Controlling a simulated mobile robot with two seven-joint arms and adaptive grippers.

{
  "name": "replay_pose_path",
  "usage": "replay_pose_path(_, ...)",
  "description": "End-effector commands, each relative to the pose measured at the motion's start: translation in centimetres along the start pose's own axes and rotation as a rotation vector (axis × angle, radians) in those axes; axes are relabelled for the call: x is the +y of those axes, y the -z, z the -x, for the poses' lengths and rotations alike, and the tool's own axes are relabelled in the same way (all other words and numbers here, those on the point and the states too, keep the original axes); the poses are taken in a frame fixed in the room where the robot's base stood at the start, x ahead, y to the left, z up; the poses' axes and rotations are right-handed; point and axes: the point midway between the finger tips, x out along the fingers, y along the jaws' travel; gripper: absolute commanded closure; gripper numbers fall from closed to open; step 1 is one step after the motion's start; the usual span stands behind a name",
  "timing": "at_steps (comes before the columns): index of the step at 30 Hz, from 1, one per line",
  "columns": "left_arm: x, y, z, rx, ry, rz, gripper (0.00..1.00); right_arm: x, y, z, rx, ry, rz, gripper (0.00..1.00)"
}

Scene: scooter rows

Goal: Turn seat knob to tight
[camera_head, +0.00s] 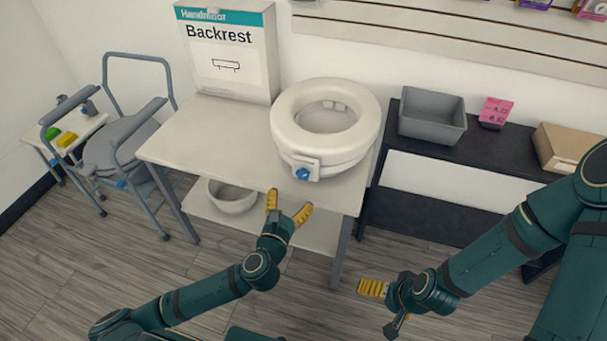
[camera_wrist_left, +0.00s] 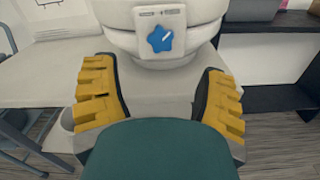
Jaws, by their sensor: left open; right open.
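The raised toilet seat (camera_head: 346,147) is cream white and sits on the front right of the light table (camera_head: 220,135). Its blue star-shaped seat knob (camera_head: 302,173) is on a white plate at the seat's front. In the left wrist view the knob (camera_wrist_left: 160,39) shows a white mark pointing to the upper right; the plate's lettering is too small to read. My left gripper (camera_head: 289,207) is open and empty in front of the table edge, below and apart from the knob. My right gripper (camera_head: 385,304) is open and empty above the floor, right of the table.
A Backrest box (camera_head: 228,62) stands at the table's back left, and a bowl (camera_head: 232,196) is on the lower shelf. A dark shelf unit (camera_head: 450,150) with a grey bin (camera_head: 432,116) stands right. A commode chair (camera_head: 118,140) stands left.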

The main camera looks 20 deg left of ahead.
Motion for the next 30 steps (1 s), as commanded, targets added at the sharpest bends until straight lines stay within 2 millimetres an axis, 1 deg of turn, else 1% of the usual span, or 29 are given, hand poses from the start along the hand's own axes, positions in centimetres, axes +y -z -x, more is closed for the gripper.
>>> replay_pose_path(1, -0.1, 0.0, -1.1, -0.001, 0.002, -0.001, 0.28, 0.0, 0.0, -0.1, 0.000, 0.000, 0.000, 0.00)
replay_pose_path(3, -0.1, 0.0, -2.5, -0.001, 0.002, -0.001, 0.28, 0.1, 0.0, -0.1, 0.000, 0.000, 0.000, 0.00)
replay_pose_path(9, -0.1, 0.0, -6.3, -0.001, 0.001, -0.001, 0.28, 0.1, 0.0, -0.3, 0.002, 0.000, 0.000, 0.00)
replay_pose_path(12, -0.1, 0.0, -7.7, -0.001, 0.002, 0.000, 0.28, 0.2, 0.1, -0.5, 0.003, 0.000, 0.000, 0.00)
replay_pose_path(15, -0.1, 0.1, -8.8, 0.000, 0.002, -0.001, 0.28, 0.2, 0.1, -0.6, 0.003, 0.000, 0.000, 0.00)
replay_pose_path(20, -0.1, 0.0, -9.6, 0.001, 0.002, 0.000, 0.28, 0.2, 0.1, -0.6, 0.004, 0.000, 0.000, 0.00)
replay_pose_path(28, -0.1, 0.0, -9.7, 0.001, 0.002, 0.000, 0.28, 0.2, 0.1, -0.6, 0.004, 0.000, 0.000, 0.00)
replay_pose_path(29, -0.1, 0.0, -9.7, 0.001, 0.002, 0.000, 0.30, 0.2, 0.1, -0.6, 0.004, 0.000, 0.000, 0.00)
replay_pose_path(30, -0.1, 0.0, -9.7, 0.000, 0.002, 0.000, 0.44, 0.2, 0.1, -0.6, 0.004, 0.000, 0.000, 0.00)
